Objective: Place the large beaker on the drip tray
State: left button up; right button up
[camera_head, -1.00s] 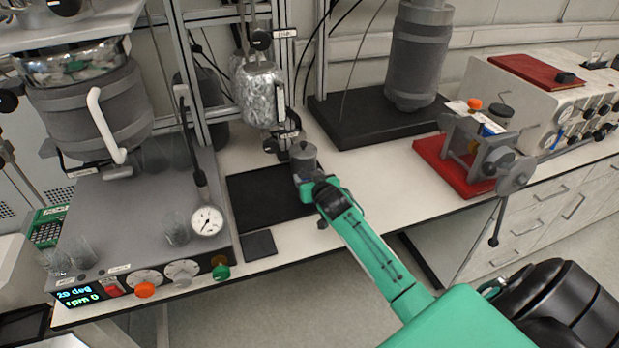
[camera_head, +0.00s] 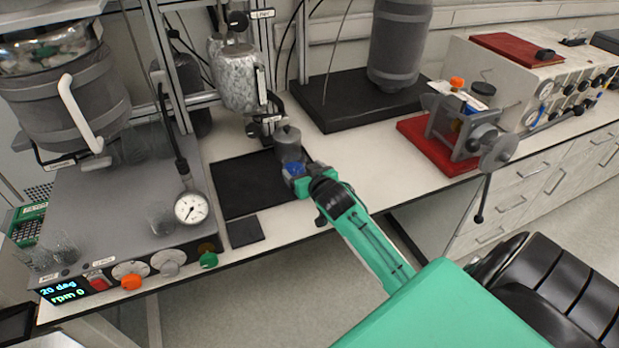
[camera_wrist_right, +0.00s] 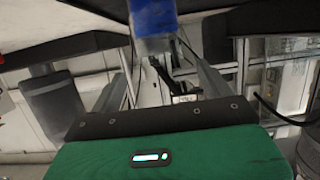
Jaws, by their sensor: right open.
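The drip tray appears to be the flat black tray (camera_head: 236,188) on the white bench in the head view. My right gripper (camera_head: 296,171) is open, close in front of the vessel's lower part. A blue patch shows between them, and a blue piece (camera_wrist_right: 154,22) fills the top middle of the right wrist view; I cannot tell what it belongs to. My left gripper is out of view.
A grey heater unit (camera_head: 110,200) with a round gauge (camera_head: 191,208) and several glass beakers (camera_head: 160,217) stands left. A silver reactor vessel (camera_head: 240,78) hangs behind the tray. A red-based device (camera_head: 440,147) stands right. The bench between is clear.

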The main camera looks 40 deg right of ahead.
jog(key=shift+v, duration=2.1)
jog(key=s+a+f+n+g+y, duration=0.15)
jog(key=s+a+f+g, duration=0.35)
jog(key=s, duration=0.5)
jog(key=s+a+f+n+g+y, duration=0.1)
jog(key=s+a+f+n+g, duration=0.15)
jog(key=s+a, duration=0.55)
jog(key=s+a+f+n+g+y, duration=0.1)
jog(key=s+a+f+g, duration=0.3)
jog(key=s, duration=0.8)
jog(key=s+f+x, duration=0.1)
jog(key=s+x, duration=0.2)
jog(key=x, duration=1.1)
jog(key=s+d+f+x, duration=0.1)
jog(key=s+x, duration=0.3)
jog(key=x, duration=1.1)
jog(key=s+d+f+g, duration=0.1)
jog(key=s+d+f, duration=0.2)
jog(key=s+f, duration=1.6)
jog(key=shift+s+f+g, duration=0.35)
jog(key=shift+s+f, duration=0.05)
jog(key=shift+f, duration=0.4)
jog(key=shift+d, duration=0.1)
